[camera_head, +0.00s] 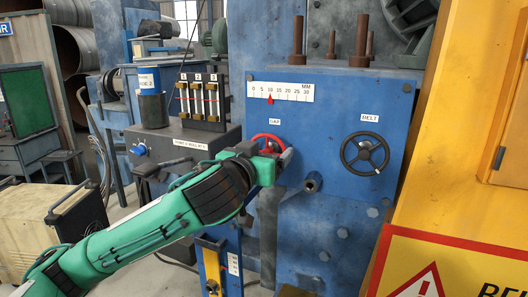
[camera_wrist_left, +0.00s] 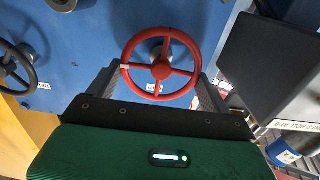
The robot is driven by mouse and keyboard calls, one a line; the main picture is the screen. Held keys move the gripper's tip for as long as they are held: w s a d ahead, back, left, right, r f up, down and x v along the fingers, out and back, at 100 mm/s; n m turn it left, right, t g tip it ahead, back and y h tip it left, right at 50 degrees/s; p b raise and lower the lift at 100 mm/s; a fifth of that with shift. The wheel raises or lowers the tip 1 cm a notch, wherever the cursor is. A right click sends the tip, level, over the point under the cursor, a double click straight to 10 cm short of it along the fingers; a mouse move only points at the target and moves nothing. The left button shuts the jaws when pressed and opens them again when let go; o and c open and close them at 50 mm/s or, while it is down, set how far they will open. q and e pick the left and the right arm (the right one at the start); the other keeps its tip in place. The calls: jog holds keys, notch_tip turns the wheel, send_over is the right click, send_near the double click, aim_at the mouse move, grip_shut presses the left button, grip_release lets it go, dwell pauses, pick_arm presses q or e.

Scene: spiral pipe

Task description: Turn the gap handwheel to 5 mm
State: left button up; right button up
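The red gap handwheel (camera_head: 266,137) is on the blue machine front under the GAP label (camera_head: 274,122). My left gripper (camera_head: 272,148) is at this wheel and covers its lower part in the head view. In the left wrist view the red wheel (camera_wrist_left: 161,92) faces me, and the spread fingers of my left gripper (camera_wrist_left: 161,75) lie at its left and right sides. I cannot tell whether they press on the rim. The red pointer (camera_head: 270,99) on the white MM scale (camera_head: 293,92) stands at about 10. My right gripper is not in view.
The black BELT handwheel (camera_head: 365,153) is to the right on the same panel. A dark box (camera_head: 187,143) with gauges and a blue can (camera_head: 151,106) stands left of it. A yellow cabinet (camera_head: 458,150) with a warning sign borders the right side.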

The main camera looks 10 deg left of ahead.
pick_arm(q)
jog(key=shift+f+n+b, duration=0.15)
jog(key=shift+n+b, duration=0.15)
jog(key=shift+b, duration=0.05)
jog(key=n+b, duration=0.3)
jog(key=n, duration=0.2)
jog(key=shift+a, duration=0.1)
jog(key=shift+a+n, duration=0.2)
jog(key=shift+n, duration=1.3)
jog(key=o, duration=0.9)
